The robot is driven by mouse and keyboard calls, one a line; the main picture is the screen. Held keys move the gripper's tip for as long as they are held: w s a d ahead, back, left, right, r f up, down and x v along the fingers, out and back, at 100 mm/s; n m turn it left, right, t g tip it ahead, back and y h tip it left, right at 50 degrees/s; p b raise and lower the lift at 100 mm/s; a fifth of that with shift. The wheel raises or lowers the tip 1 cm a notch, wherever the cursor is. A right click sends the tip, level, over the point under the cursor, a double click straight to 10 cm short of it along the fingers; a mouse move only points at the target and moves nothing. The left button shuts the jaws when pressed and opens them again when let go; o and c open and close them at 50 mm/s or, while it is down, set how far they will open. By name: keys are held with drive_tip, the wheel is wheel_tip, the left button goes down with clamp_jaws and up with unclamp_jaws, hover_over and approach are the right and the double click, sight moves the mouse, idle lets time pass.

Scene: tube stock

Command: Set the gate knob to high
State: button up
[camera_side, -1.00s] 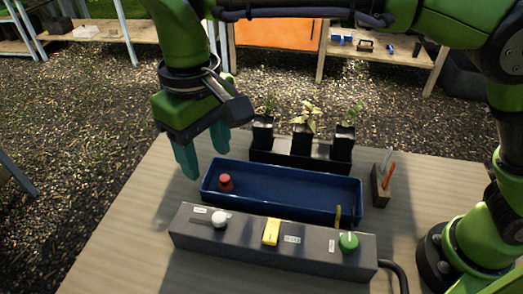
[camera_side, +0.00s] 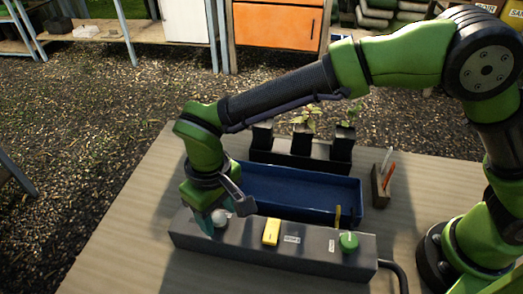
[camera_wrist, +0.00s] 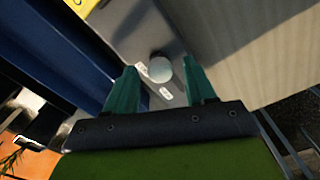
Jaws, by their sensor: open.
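A grey control box (camera_side: 300,262) lies along the front of the table. A white round knob (camera_side: 219,216) stands near its left end. In the wrist view the white knob (camera_wrist: 161,68) is between my two teal fingertips, with a gap on each side. My gripper (camera_side: 224,214) is open over the left end of the box, pointing down, and partly hides the knob. In the wrist view my gripper (camera_wrist: 159,66) shows no contact with the knob. Small white labels (camera_wrist: 166,95) sit beside the knob; I cannot read them, so which control is the gate knob is unclear.
The box also carries a yellow switch (camera_side: 271,232) and a green knob (camera_side: 348,242). A blue tray (camera_side: 300,189) is right behind the box. Potted plants in a black rack (camera_side: 300,160) and a small tool holder (camera_side: 380,187) stand farther back. The table's left side is clear.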

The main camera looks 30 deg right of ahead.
drive_tip(key=shift+c, duration=0.5)
clamp_jaws()
drive_tip(key=shift+w+a, duration=1.95)
drive_tip(key=shift+w, duration=0.05)
drive_tip(key=shift+o, duration=0.5)
unclamp_jaws()
